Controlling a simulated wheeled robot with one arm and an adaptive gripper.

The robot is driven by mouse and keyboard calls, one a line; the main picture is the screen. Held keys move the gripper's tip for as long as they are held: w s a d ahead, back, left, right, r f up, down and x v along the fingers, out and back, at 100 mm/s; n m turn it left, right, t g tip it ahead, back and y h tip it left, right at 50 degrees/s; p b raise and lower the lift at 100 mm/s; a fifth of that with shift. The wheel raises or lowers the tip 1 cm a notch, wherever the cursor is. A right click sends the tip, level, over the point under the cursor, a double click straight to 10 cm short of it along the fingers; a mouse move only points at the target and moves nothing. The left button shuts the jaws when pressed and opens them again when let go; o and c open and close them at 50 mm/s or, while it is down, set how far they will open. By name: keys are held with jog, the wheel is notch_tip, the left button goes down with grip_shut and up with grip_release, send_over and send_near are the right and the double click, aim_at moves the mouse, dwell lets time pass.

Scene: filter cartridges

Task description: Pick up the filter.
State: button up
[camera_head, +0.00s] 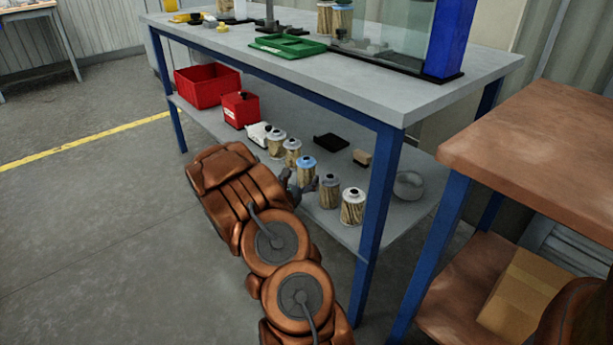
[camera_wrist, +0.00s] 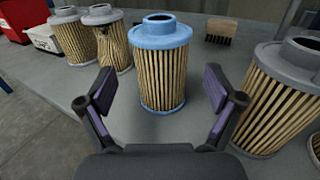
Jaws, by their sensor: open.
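Several pleated filters stand upright in a row on the lower shelf of the blue-legged bench. One filter (camera_head: 306,169) has a blue cap. It also shows in the wrist view (camera_wrist: 163,75), centred ahead of my gripper (camera_wrist: 167,105). The gripper is open, with a finger to the left and a finger to the right of the blue-capped filter, and nothing is held. Grey-capped filters stand to its left (camera_wrist: 109,42) and right (camera_wrist: 275,100). In the head view my gripper (camera_head: 303,190) is low at the shelf's front edge, partly hidden by my arm.
The lower shelf (camera_head: 335,226) also holds a red crate (camera_head: 207,86), a red can (camera_head: 241,110), a white container (camera_head: 259,134), a brush (camera_head: 362,157) and a glass bowl (camera_head: 409,185). A blue leg (camera_head: 379,190) rises at the front right. The bench top (camera_head: 400,98) is overhead.

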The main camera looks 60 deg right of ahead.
jog(key=shift+b+x, duration=0.8)
jog(key=shift+x, duration=1.35)
jog(key=shift+s+r, duration=0.1)
jog(key=c, duration=1.3)
